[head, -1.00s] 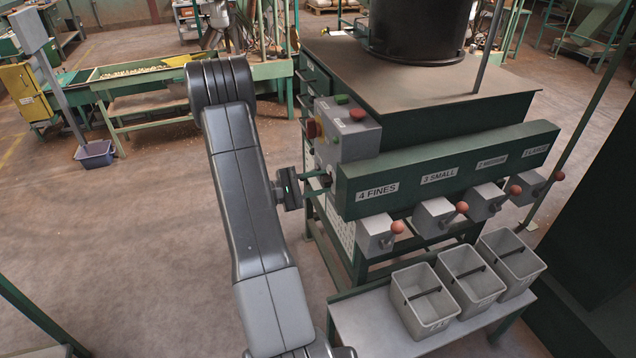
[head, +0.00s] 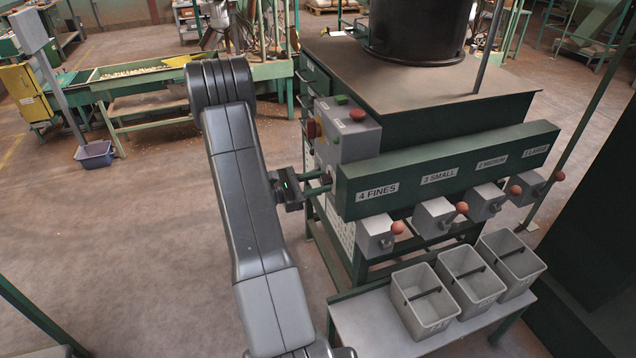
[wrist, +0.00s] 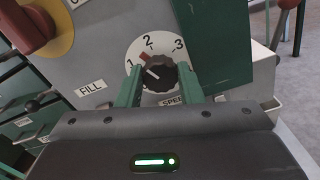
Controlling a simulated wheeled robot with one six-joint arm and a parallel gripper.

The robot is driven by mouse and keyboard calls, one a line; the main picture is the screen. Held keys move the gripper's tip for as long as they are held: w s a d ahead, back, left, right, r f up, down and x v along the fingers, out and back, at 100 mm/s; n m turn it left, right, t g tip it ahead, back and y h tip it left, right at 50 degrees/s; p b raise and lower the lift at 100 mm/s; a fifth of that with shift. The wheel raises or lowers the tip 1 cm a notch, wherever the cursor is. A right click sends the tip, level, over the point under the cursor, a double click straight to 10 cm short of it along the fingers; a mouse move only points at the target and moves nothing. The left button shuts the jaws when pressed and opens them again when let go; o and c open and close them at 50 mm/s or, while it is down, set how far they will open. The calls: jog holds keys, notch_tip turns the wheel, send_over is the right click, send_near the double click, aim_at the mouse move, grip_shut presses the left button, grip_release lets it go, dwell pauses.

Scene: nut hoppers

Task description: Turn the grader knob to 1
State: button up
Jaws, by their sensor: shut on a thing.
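The grader knob (wrist: 160,75) is a black ribbed knob on a white dial (wrist: 165,44) numbered 1, 2 and 3, on a grey panel, in the wrist view. A white line on the knob points up and left, roughly toward the 1. A red mark shows at the knob's upper left edge, between 1 and 2. My gripper (wrist: 159,80) has its two green fingers shut on the knob, one on each side. In the head view my gripper (head: 318,183) reaches the left side of the grey control box (head: 352,143); the knob is hidden there.
A red knob on a yellow plate (wrist: 62,30) is at the wrist view's upper left, near a FILL label (wrist: 90,88). A green beam (head: 450,165) with labelled outlets runs right of the box. Grey bins (head: 430,318) stand on a bench below.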

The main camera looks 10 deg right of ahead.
jog(key=n+p, duration=0.1)
jog(key=n, duration=0.5)
jog(key=shift+w+p, duration=0.1)
jog(key=shift+p, duration=0.25)
jog(key=shift+n, duration=0.3)
jog(key=o, duration=1)
jog(key=shift+c, duration=0.2)
jog(key=shift+a, duration=0.15)
jog(key=s+a+b, duration=0.2)
jog(key=a+b, duration=0.1)
jog(key=a, duration=1)
jog(key=shift+s+a, duration=0.2)
jog(key=shift+s, duration=0.15)
jog(key=shift+d, duration=0.1)
jog(key=w+d+p, duration=0.1)
jog(key=d, duration=0.3)
jog(key=d+p, duration=0.1)
jog(key=d, duration=0.4)
jog(key=w+d+p, duration=0.1)
jog(key=d, duration=0.3)
jog(key=shift+w+d, duration=0.25)
jog(key=shift+w, duration=0.1)
